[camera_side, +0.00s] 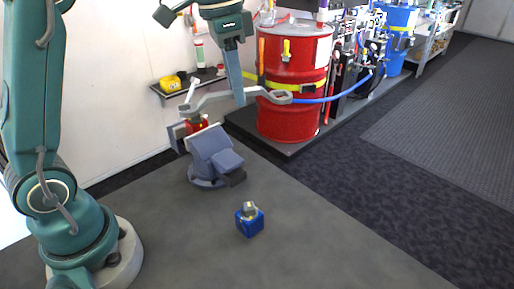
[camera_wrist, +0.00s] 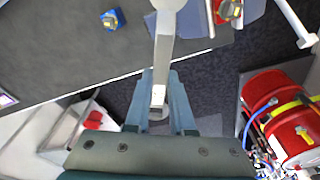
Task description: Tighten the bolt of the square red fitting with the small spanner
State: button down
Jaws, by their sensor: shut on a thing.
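The square red fitting (camera_side: 196,126) is clamped in the jaws of the grey-blue vise (camera_side: 212,158). It also shows at the top edge of the wrist view (camera_wrist: 228,10), partly cut off. My gripper (camera_side: 239,102) is shut on the grey spanner (camera_side: 217,97), which it holds roughly level above the vise. The spanner's ring end points right and its other end reaches left over the fitting in the side view. In the wrist view the spanner (camera_wrist: 163,50) runs between my fingers, left of the fitting and apart from it in the picture. Contact with the bolt cannot be told.
A blue fitting (camera_side: 249,221) with a metal bolt stands on the grey table (camera_side: 320,245), in front of the vise. A red drum (camera_side: 290,117) stands behind on a dark platform. A wall shelf (camera_side: 185,87) holds a yellow item. The table's front is clear.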

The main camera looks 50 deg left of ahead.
jog(key=s+a+n, duration=0.2)
jog(key=s+n, duration=0.1)
jog(key=shift+s+a, duration=0.15)
jog(key=s+a+m, duration=0.3)
jog(key=s+a, duration=0.3)
jog(key=a, duration=0.6)
jog(key=shift+a+f, duration=0.5)
jog(key=shift+f, duration=2.85)
jog(key=w+a+m, duration=0.1)
jog(key=m, duration=0.1)
jog(key=w+a+m, duration=0.1)
jog(key=m, duration=0.2)
jog(key=w+a+m+h, duration=0.1)
jog(key=a+m, duration=0.1)
jog(key=shift+f+g, duration=0.1)
jog(key=shift+g, duration=0.2)
jog(key=w+m, duration=0.1)
jog(key=m, duration=0.1)
jog(key=w+a+m, duration=0.1)
jog(key=m, duration=0.1)
jog(key=shift+w+g, duration=0.3)
jog(key=shift+w, duration=0.1)
jog(key=w+m, duration=0.1)
jog(key=m, duration=0.1)
jog(key=w+m, duration=0.2)
jog(key=shift+w+d+m+g, duration=0.1)
jog(key=shift+w+m+g, duration=0.05)
jog(key=shift+m+g, duration=0.15)
